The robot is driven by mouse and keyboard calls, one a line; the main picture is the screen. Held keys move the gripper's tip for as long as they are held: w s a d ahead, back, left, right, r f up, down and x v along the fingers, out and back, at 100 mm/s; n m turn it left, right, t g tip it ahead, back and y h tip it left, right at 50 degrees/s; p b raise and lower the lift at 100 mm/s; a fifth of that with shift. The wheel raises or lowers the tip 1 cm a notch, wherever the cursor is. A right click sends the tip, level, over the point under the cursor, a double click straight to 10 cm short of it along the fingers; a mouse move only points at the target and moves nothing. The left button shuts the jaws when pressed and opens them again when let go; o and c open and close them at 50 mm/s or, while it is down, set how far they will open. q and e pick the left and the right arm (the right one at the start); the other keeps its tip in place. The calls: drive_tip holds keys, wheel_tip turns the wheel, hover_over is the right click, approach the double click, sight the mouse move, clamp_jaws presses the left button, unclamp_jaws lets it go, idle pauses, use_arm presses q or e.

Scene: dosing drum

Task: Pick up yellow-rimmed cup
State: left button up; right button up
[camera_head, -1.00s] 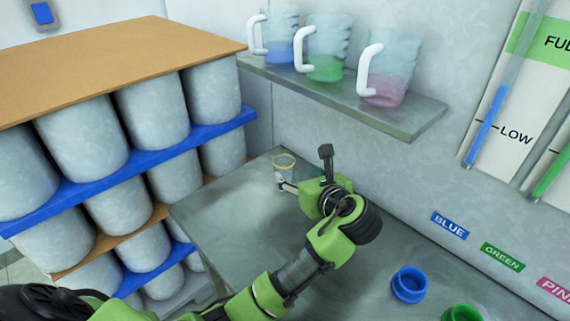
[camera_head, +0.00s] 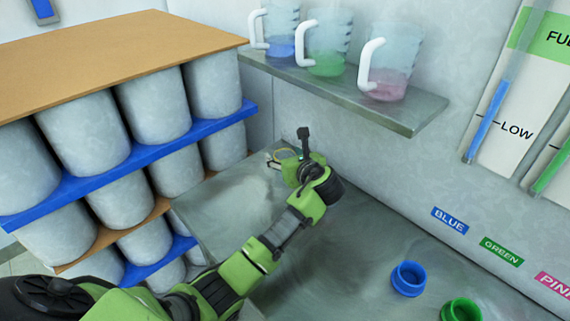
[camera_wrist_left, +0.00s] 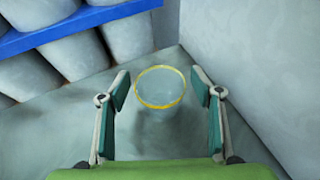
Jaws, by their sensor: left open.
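The yellow-rimmed cup (camera_wrist_left: 160,104) is a clear cup standing upright on the metal table. In the left wrist view it sits between the two open fingers of my left gripper (camera_wrist_left: 160,92), with a gap on each side. In the head view the cup's rim (camera_head: 284,153) shows only in part at the table's far corner, with my left gripper (camera_head: 275,160) in front of it. My right gripper is not in view.
A wall shelf (camera_head: 400,120) with several handled jugs hangs above the table (camera_head: 330,255). A rack of grey drums with blue shelves (camera_head: 160,150) stands at the left. The table's middle is clear.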

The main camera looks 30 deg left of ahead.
use_arm(q)
drive_tip(key=shift+w+a+f, duration=0.1)
drive_tip(key=shift+a, duration=0.05)
drive_tip(key=c, duration=1)
drive_tip(key=shift+o, duration=0.2)
